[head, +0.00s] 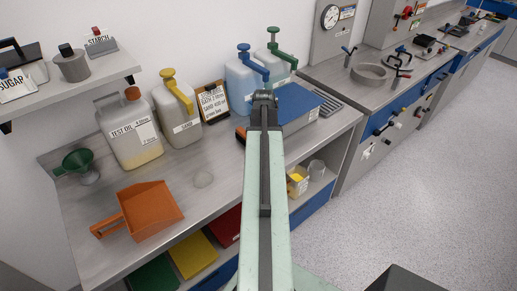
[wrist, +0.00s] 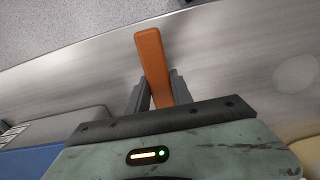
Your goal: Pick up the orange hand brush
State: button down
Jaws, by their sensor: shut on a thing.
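The orange hand brush (wrist: 152,55) shows in the wrist view as a plain orange bar that runs up between the two grey fingers of my gripper (wrist: 158,84). The fingers are shut on it, one on each side. Its lower end is hidden behind my gripper's body. In the head view my arm covers most of the brush. Only a small orange and dark piece (head: 240,134) shows left of the arm, by the blue-topped box. My fingers are hidden there. I cannot tell whether the brush still touches the bench.
An orange dustpan (head: 152,208) lies on the steel bench (head: 215,172) at the left. Canisters (head: 130,132) with pumps, a clipboard (head: 213,102) and a blue-topped box (head: 297,106) stand along the back. A green funnel (head: 78,160) is at far left. Open floor (head: 420,190) is at right.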

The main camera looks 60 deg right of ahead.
notch_tip(320, 180, up, 10)
jog(key=p, duration=0.9)
jog(key=shift+f, duration=0.3)
